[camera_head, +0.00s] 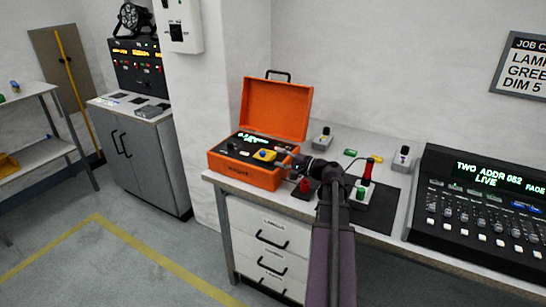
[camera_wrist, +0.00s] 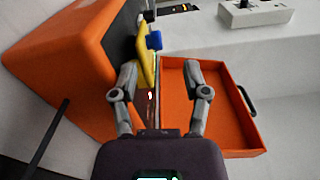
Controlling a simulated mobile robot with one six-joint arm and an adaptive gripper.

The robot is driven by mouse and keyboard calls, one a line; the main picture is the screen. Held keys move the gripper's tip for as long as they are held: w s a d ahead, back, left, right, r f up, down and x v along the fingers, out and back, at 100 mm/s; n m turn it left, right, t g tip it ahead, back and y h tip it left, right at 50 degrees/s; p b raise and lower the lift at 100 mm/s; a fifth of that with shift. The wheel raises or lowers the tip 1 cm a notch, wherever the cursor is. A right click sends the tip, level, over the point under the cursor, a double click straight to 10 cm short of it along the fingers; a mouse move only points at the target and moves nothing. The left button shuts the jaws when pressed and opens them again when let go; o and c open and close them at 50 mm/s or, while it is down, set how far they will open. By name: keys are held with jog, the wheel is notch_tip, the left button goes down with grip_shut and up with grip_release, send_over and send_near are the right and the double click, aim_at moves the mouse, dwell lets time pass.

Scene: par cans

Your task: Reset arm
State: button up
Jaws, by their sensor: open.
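My arm reaches up from the bottom of the head view, and my gripper (camera_head: 287,158) is at the right side of an open orange case (camera_head: 245,177). In the wrist view my gripper (camera_wrist: 162,66) has its two fingers spread with a gap between them. A yellow piece with a blue knob (camera_head: 264,155) sits on the case's dark panel, just left of the fingers. In the wrist view this yellow piece (camera_wrist: 146,62) is close by the left fingertip; whether they touch I cannot tell. Nothing shows held between the fingers.
The raised orange lid (camera_head: 275,107) stands behind the panel. On the bench are a red button box (camera_head: 304,187), a red-topped bottle (camera_head: 367,172), small switch boxes (camera_head: 402,158) and a lighting console (camera_head: 480,215). A grey cabinet (camera_head: 150,160) stands left. Floor at front left is clear.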

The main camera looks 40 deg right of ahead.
jog(key=shift+s+d, duration=0.15)
jog(key=shift+s, duration=0.25)
dwell(0.6)
